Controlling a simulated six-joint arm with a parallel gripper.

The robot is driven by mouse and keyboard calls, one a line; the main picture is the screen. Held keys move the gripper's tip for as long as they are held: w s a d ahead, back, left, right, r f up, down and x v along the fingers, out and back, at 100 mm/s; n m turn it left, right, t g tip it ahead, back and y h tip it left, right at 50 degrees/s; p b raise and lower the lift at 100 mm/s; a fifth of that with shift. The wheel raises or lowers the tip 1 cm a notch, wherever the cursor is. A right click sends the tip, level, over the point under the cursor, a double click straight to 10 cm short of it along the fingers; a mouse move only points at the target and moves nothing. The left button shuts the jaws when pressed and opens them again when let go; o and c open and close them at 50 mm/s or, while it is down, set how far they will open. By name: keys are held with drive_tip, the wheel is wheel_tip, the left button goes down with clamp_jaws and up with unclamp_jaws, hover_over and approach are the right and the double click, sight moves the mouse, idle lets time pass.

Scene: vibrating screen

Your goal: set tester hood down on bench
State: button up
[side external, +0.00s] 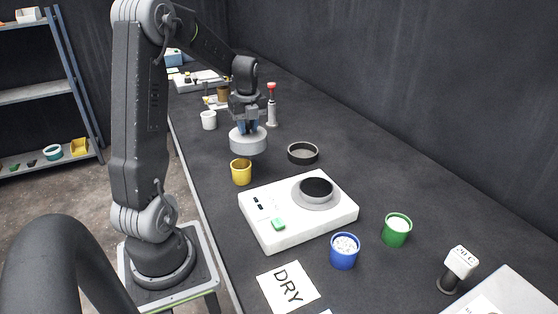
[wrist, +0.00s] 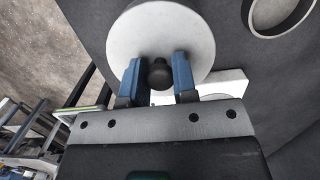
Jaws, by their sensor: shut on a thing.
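The tester hood (side external: 248,141) is a light grey round cap with a dark knob on top. My gripper (side external: 247,124) is shut on its knob, with a blue finger on each side. In the wrist view the hood (wrist: 160,30) lies beyond my gripper (wrist: 158,75), its disc filling the upper middle. The hood looks level over the bench (side external: 345,150); I cannot tell whether it touches the surface. A white tester (side external: 285,231) with a green button and a dark round dish on a grey ring stands uncovered in front.
A dark-rimmed round sieve (side external: 303,153) lies right of the hood. A yellow cup (side external: 241,172) stands close in front of it. A white cup (side external: 209,120) and a red-topped bottle (side external: 272,105) stand behind. Blue (side external: 344,251) and green (side external: 397,230) cups stand near the tester.

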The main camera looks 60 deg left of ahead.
drive_tip(key=shift+w+d+f, duration=0.7)
drive_tip(key=shift+w+f, duration=0.65)
drive_tip(key=shift+f, duration=0.2)
drive_tip(key=shift+w+d+f, duration=0.65)
drive_tip(key=shift+w+f, duration=0.7)
drive_tip(key=shift+f, duration=0.25)
drive_tip(key=shift+w+d+f, duration=0.7)
drive_tip(key=shift+w+f, duration=0.65)
drive_tip(key=shift+f, duration=0.2)
drive_tip(key=shift+f, duration=0.15)
drive_tip(key=o, duration=0.9)
drive_tip(key=shift+o, duration=0.2)
